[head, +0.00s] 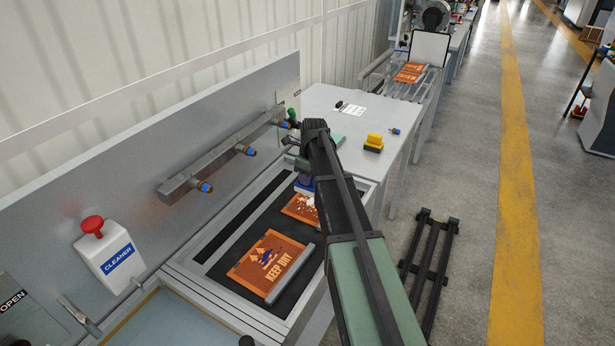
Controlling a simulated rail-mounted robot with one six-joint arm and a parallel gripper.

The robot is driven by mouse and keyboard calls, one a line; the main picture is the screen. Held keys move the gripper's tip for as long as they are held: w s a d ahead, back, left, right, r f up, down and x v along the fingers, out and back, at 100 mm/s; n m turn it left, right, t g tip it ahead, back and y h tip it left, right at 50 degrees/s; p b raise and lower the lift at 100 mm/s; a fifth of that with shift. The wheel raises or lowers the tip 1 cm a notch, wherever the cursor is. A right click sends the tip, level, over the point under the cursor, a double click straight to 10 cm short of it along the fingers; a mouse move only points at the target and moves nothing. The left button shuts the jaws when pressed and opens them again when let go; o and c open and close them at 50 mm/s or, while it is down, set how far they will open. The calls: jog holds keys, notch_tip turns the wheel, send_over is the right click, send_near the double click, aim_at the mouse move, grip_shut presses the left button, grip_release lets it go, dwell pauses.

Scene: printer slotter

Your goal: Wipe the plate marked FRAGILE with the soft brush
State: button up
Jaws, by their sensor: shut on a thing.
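My gripper (303,165) is largely hidden behind my arm, above the far end of the dark bed. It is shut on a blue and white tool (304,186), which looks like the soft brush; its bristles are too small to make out. Just below and in front of it lies an orange plate (298,207) with white specks on it. My arm covers its right part, and I cannot read its marking. Whether the brush touches this plate I cannot tell. A nearer orange plate (268,258) reads KEEP DRY, with dark smudges on it and a grey bar along its right edge.
A wall rail (220,165) carries several blue-tipped nozzles left of the bed. A CLEANER dispenser (108,262) with a red knob stands nearer. On the white table (345,105) behind are a yellow block (373,143) and a card. A dark rack (430,255) lies on the floor at right.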

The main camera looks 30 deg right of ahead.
jog(key=shift+r, duration=0.25)
notch_tip(320, 180, up, 3)
jog(key=p, duration=0.3)
jog(key=shift+r, duration=0.15)
